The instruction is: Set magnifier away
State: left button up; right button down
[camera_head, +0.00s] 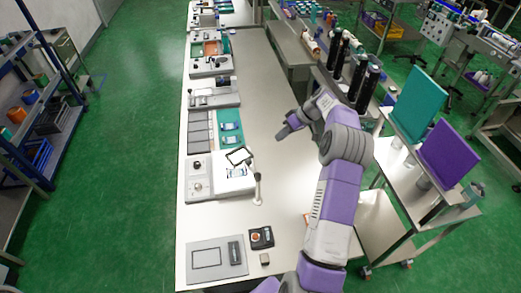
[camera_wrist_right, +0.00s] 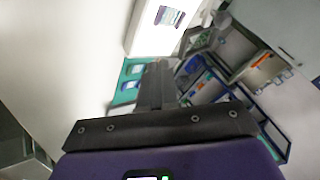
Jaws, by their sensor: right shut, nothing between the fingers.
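What looks like the magnifier, a dark rectangular frame with a clear pane (camera_head: 238,156), is over a white device (camera_head: 232,180) on the long bench. It seems to be raised above the device's top, but its mount is too small to make out. My right gripper (camera_head: 283,133) is shut and empty above the bare bench, to the right of the frame and apart from it. In the right wrist view its closed fingers (camera_wrist_right: 156,82) point toward a teal mat (camera_wrist_right: 131,78) and a white device (camera_wrist_right: 160,22). My left gripper is not in view.
Several machines line the bench's left side. A cart with tall black cylinders (camera_head: 367,88) stands right. The bench's right strip is mostly clear.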

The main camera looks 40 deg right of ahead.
jog(key=w+a+f+p, duration=0.2)
jog(key=w+a+f, duration=0.1)
jog(key=a+f, duration=0.3)
jog(key=shift+w+a, duration=0.2)
jog(key=shift+a, duration=0.55)
jog(key=shift+f, duration=0.1)
